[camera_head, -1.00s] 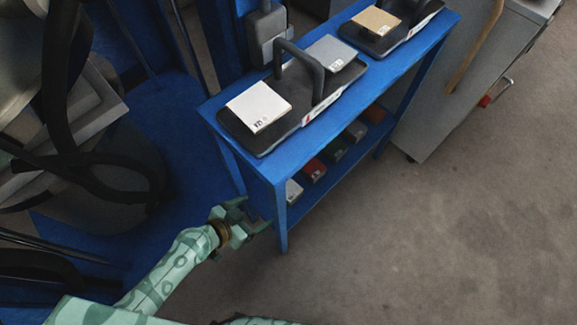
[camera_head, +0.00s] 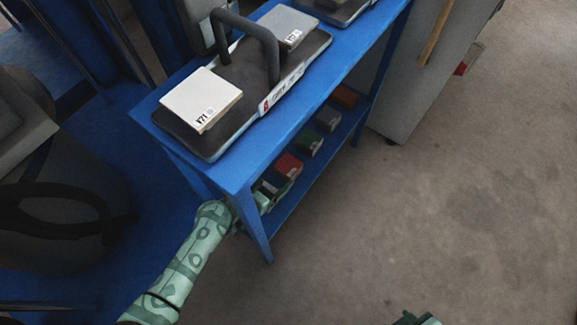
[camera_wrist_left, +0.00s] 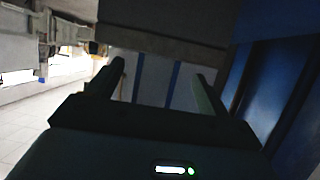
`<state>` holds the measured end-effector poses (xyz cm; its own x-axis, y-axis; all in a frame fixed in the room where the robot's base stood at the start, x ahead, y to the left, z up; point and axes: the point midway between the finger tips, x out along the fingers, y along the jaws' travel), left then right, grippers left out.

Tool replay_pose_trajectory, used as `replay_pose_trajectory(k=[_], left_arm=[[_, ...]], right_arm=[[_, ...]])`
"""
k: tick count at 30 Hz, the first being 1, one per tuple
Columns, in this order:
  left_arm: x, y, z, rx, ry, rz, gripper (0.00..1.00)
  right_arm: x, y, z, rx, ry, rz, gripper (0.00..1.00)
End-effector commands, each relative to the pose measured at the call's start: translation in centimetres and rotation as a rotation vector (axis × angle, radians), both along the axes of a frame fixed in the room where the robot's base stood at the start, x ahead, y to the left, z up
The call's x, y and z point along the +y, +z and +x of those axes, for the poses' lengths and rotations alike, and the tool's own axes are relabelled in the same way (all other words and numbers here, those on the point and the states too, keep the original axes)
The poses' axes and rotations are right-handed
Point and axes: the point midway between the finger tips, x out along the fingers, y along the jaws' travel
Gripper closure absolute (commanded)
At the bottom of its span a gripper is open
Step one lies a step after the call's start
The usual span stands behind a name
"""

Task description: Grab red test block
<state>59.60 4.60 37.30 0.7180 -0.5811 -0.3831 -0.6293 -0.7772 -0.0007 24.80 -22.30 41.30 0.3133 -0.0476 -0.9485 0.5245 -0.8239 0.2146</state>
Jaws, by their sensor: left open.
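The red test block (camera_head: 288,166) lies on the lower shelf of the blue table, in a row with other blocks. My left gripper (camera_head: 264,195) reaches in at the near left end of that shelf, partly hidden behind the table's front leg. It is just short of the red block in the picture; whether they touch cannot be told. In the left wrist view the two dark fingers of this gripper (camera_wrist_left: 155,82) stand apart, with nothing clearly held between them. A small green part at the bottom edge of the head view seems to belong to my right arm; its jaws cannot be made out.
The blue table (camera_head: 229,171) carries a black tray (camera_head: 262,72) with a handle and pale tiles. Green (camera_head: 309,145), grey (camera_head: 328,118) and orange (camera_head: 345,96) blocks lie farther along the lower shelf. A grey cabinet stands behind right. The floor at right is clear.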

Motion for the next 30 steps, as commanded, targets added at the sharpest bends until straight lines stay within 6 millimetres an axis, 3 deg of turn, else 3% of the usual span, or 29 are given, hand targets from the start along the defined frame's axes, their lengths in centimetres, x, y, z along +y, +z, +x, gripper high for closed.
replay_pose_trajectory(k=[7,16,17,23,30], left_arm=[[-2.6,-2.1,2.4,0.004,-0.001,-0.001,0.20],[-3.1,-2.0,3.1,0.001,0.000,-0.001,0.20],[-3.1,-2.0,3.1,0.001,0.000,-0.001,0.23],[-3.1,-2.0,3.1,0.001,0.000,0.000,0.78],[-3.1,-1.9,3.1,0.000,0.000,-0.001,0.80]], right_arm=[[1.5,0.6,1.7,-0.069,-0.025,0.069,0.64],[1.9,1.4,2.4,-0.102,-0.035,0.093,0.64],[1.9,1.4,2.4,-0.101,-0.035,0.094,0.64],[1.9,1.3,2.2,-0.094,-0.033,0.091,0.64],[1.9,1.2,2.1,-0.091,-0.032,0.090,0.64]])
